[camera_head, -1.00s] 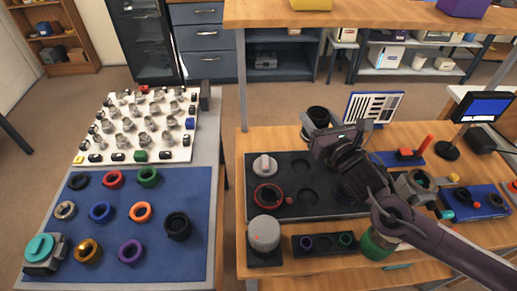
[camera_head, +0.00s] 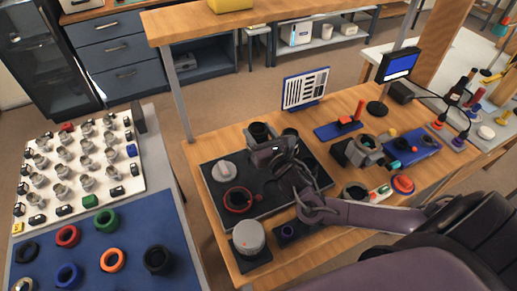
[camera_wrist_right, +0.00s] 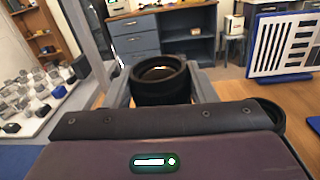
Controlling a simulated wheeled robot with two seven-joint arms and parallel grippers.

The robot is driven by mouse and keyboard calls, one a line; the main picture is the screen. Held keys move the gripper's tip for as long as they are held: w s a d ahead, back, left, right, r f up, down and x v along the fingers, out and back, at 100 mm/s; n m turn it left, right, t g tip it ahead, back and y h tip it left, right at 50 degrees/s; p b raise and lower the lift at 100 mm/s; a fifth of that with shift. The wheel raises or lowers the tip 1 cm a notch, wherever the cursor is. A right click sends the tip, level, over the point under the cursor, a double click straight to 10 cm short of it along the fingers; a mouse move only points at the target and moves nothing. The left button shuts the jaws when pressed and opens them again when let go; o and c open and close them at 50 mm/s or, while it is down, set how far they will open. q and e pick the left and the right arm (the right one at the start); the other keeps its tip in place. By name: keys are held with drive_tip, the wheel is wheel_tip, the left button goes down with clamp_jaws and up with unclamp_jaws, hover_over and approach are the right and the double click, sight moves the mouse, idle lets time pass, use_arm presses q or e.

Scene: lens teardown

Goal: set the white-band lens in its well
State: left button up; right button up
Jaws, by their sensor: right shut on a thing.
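My right gripper (camera_head: 270,143) is shut on a black round lens (camera_head: 258,131) at the back of the black tray (camera_head: 263,208). In the right wrist view the lens (camera_wrist_right: 160,82) stands upright between the two fingers, with its glass facing up. I see no white band on the side that shows. The tray has round wells; the gripper and arm hide part of it. I cannot tell how high the lens is above the tray. My left gripper is not in view.
A grey knobbed part (camera_head: 223,170) and a red ring (camera_head: 238,200) are on the tray. Another black ring (camera_head: 290,133) is just right of the held lens. A striped chart (camera_head: 305,89) stands behind. A grey cylinder (camera_head: 248,237) stands in front.

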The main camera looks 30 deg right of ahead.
wheel_tip(320, 180, down, 4)
drive_tip(key=shift+f, duration=1.75)
drive_tip(key=shift+f, duration=0.1)
drive_tip(key=o, duration=1.2)
drive_tip(key=shift+f, duration=0.1)
drive_tip(key=shift+s, duration=0.2)
drive_tip(key=s+b, duration=0.1)
drive_tip(key=s, duration=1)
drive_tip(key=shift+s+a, duration=0.15)
drive_tip(key=shift+s, duration=0.2)
